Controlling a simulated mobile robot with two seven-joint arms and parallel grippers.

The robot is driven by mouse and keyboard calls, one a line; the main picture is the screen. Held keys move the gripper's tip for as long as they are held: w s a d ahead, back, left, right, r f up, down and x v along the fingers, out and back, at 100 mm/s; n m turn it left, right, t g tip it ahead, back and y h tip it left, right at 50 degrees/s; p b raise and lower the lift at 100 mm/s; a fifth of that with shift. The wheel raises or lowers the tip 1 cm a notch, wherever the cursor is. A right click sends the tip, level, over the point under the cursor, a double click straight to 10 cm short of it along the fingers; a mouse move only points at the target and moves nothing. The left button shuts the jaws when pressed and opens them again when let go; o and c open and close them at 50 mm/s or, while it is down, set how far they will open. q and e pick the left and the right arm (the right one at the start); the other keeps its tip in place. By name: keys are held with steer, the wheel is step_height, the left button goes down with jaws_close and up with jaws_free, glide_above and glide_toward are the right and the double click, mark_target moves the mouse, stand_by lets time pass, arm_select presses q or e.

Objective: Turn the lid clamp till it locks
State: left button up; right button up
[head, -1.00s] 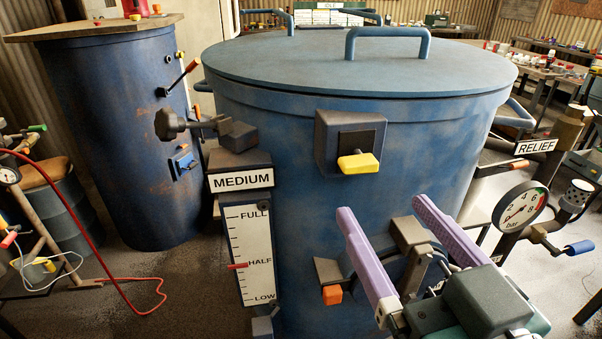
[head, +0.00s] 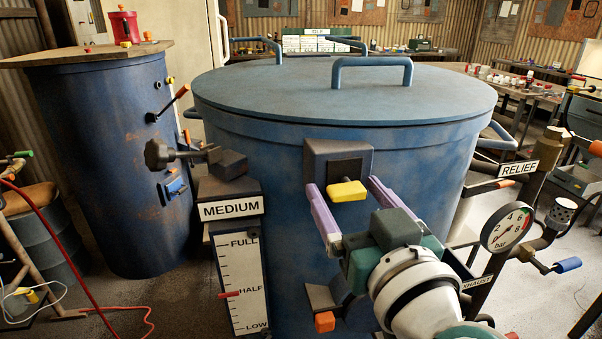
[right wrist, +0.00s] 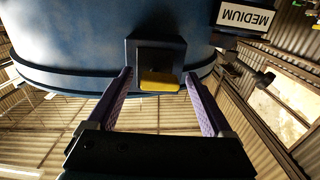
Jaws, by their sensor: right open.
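The blue pot (head: 300,200) stands in the middle with its flat lid (head: 300,92) lying on top. A dark box (head: 321,160) on its front, below the lid's rim, carries a yellow handle (head: 347,191) lying level; this looks like the lid clamp. My right gripper (head: 343,187) is open, its lilac fingers either side of the yellow handle. In the right wrist view the yellow handle (right wrist: 159,82) sits between the two fingertips, with a gap on each side. I cannot tell how deep the fingers reach. My left gripper is not in view.
A black star knob (head: 160,153) sticks out left of the pot, above the MEDIUM sign (head: 231,208) and level scale. An orange-tipped lever (head: 325,321) is below my gripper. A pressure gauge (head: 507,226) and the RELIEF sign (head: 518,168) stand right.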

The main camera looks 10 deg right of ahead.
jaws_close()
stand_by(0.6)
